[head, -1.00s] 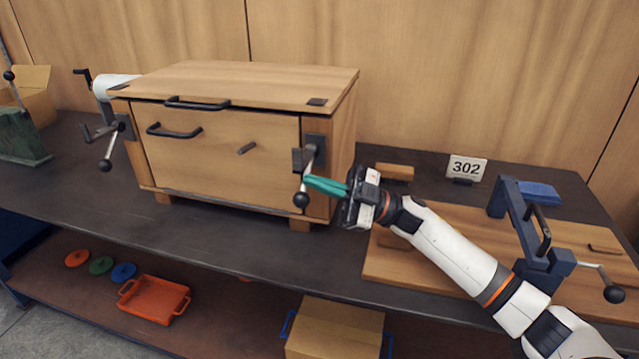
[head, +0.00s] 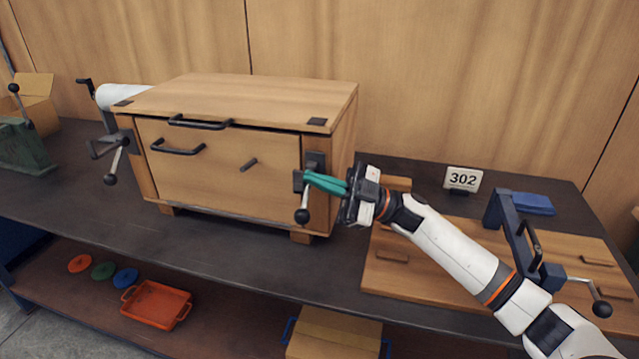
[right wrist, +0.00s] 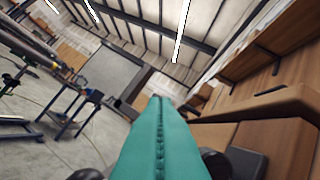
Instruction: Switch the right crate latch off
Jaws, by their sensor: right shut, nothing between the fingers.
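The wooden crate (head: 225,165) stands on the dark bench. Its right latch (head: 315,162) is a dark bracket on the right front post, with a lever hanging down to a black ball knob (head: 302,216). My right gripper (head: 308,178) is shut and empty. Its teal fingers lie across the upper part of the lever and hide it; I cannot tell whether they touch it. In the right wrist view the teal fingers (right wrist: 160,140) are pressed together. The left latch (head: 115,160) also has a lever with a black ball hanging down. My left gripper is not in view.
Right of the crate are wooden boards (head: 400,258), a blue clamp frame (head: 515,225) with a ball-ended handle, and a 302 sign (head: 462,180). An orange tray (head: 157,303) lies on the lower shelf. The bench in front of the crate is clear.

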